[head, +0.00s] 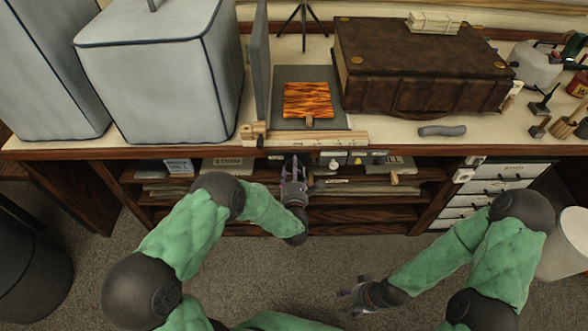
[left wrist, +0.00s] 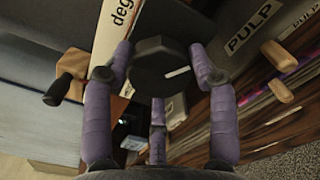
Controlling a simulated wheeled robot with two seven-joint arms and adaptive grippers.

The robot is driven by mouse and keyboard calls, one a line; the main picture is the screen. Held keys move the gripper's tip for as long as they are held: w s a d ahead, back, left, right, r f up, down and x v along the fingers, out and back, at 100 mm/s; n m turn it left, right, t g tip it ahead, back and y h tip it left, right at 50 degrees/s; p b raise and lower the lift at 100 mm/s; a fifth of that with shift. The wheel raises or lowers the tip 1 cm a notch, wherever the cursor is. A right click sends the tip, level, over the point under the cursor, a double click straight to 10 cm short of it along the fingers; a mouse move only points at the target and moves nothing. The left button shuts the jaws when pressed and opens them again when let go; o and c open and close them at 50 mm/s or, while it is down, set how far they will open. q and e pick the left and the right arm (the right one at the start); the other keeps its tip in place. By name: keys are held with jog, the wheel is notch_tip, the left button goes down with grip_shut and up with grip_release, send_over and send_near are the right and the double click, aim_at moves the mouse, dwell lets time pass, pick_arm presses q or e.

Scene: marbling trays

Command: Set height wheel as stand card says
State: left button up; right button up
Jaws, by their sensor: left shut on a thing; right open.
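My left gripper (head: 295,162) is at the front edge of the bench, at the left end of a row of small controls. In the left wrist view its purple fingers are shut on a dark, many-sided knob (left wrist: 158,66) with a white pointer line toward the right. A pale panel lettered "deg" (left wrist: 116,38) stands beside the knob, partly cut off. In the head view the gripper hides the knob. I cannot tell a stand card or read a setting. My right gripper (head: 360,295) is open and empty, low over the floor.
A marbled orange panel (head: 307,97) lies on a grey mat (head: 338,122) above my left gripper. A brown leather case (head: 420,62) stands to its right and a covered grey box (head: 155,75) to its left. Open shelves (head: 350,215) lie below the bench. Drawers (head: 500,187) stand right.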

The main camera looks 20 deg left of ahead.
pick_arm(q)
jog(key=shift+n, duration=0.4)
jog(key=o, duration=1.2)
jog(key=shift+c, duration=0.2)
jog(key=v, duration=1.2)
